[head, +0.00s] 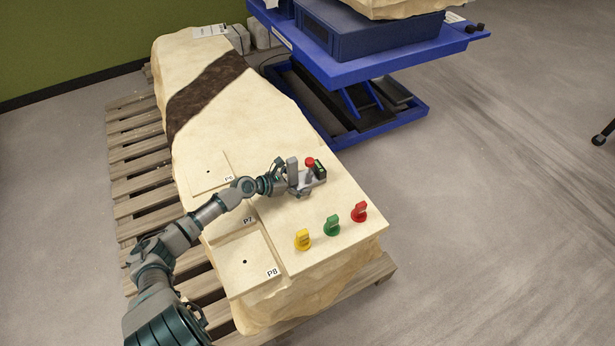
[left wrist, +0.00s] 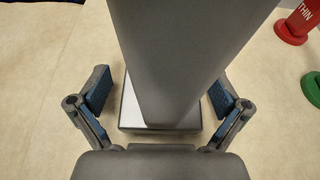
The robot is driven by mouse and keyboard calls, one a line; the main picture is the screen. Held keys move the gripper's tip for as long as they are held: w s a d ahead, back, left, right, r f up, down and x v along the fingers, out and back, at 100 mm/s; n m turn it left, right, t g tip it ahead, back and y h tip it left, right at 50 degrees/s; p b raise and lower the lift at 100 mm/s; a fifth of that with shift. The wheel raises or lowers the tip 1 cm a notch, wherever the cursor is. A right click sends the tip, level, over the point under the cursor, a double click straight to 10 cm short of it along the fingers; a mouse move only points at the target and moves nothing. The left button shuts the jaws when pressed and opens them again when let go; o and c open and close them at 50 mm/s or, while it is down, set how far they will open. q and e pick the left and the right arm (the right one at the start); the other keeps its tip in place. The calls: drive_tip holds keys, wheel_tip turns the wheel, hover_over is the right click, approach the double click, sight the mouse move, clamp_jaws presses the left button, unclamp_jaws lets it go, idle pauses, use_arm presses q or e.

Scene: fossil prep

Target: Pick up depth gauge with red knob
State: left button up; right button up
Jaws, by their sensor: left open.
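The depth gauge (head: 316,181) stands on the pale stone slab, with a red knob on top, a small dark display with green on it and a grey upright. My left gripper (head: 290,182) is at the gauge's left side, low over the slab. In the left wrist view a large grey upright on a flat base, seemingly the gauge (left wrist: 180,60), fills the middle. The open fingers of my left gripper (left wrist: 160,95) stand on either side of it, with gaps showing. The red knob is not visible there. My right gripper is not in view.
Yellow (head: 303,240), green (head: 332,226) and red (head: 360,212) markers stand near the slab's front edge. Plates marked P6, P7 and P8 (head: 243,262) lie on the left. The slab (head: 240,130) rests on a wooden pallet (head: 140,185); a blue lift table (head: 350,68) stands behind.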

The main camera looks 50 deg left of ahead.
use_arm(q)
drive_tip(key=shift+a, duration=0.15)
drive_tip(key=shift+d+r, duration=0.1)
drive_tip(key=shift+d, duration=0.15)
drive_tip(key=c, duration=1.7)
drive_tip(key=shift+w+a+r, duration=0.1)
drive_tip(key=shift+a, duration=0.05)
drive_tip(key=shift+c, duration=0.8)
drive_tip(key=shift+r, duration=0.15)
